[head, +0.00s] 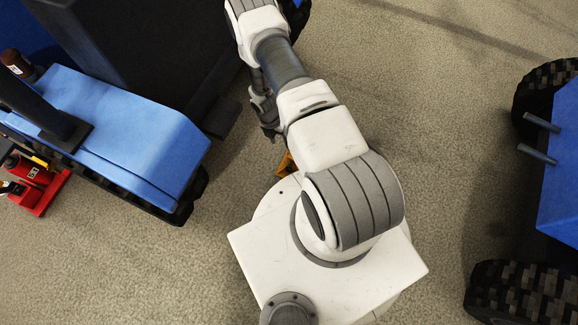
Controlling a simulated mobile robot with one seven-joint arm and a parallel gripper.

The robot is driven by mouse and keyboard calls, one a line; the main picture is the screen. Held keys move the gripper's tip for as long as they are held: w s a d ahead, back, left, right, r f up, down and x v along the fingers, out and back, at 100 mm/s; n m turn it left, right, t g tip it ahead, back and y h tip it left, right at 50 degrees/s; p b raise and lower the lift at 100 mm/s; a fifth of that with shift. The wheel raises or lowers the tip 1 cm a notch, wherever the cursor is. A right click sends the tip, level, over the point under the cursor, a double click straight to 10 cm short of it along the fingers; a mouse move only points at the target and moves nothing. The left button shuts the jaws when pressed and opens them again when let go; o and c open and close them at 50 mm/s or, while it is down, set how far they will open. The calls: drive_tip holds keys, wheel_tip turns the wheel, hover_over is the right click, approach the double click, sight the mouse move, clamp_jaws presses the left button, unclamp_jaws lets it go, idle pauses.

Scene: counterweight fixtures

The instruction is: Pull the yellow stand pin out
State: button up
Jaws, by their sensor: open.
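No yellow stand pin can be made out for certain. A small yellow-orange piece (287,165) shows on the floor beside my base, partly covered by my arm. My gripper (269,132) is partly hidden beneath my arm, pointing down. It is open, above the floor to the right of the blue tracked machine, and nothing shows in it.
A blue tracked machine (150,135) with a dark body (150,50) stands at left. A red jack (38,185) stands beside it at the left edge. A blue wheeled vehicle (560,185) stands at right. The carpeted floor (450,110) between them is clear.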

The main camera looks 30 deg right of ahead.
drive_tip(key=s+f+b, duration=0.1)
drive_tip(key=f+b, duration=0.1)
drive_tip(key=f, duration=0.4)
drive_tip(key=s+d+f+b, duration=0.1)
drive_tip(key=f+b, duration=0.1)
drive_tip(key=f, duration=0.4)
drive_tip(key=s+d+f+b, duration=0.1)
drive_tip(key=f+b, duration=0.1)
drive_tip(key=f, duration=0.4)
drive_tip(key=shift+s+b, duration=0.1)
drive_tip(key=shift+b, duration=0.2)
clamp_jaws()
idle(0.6)
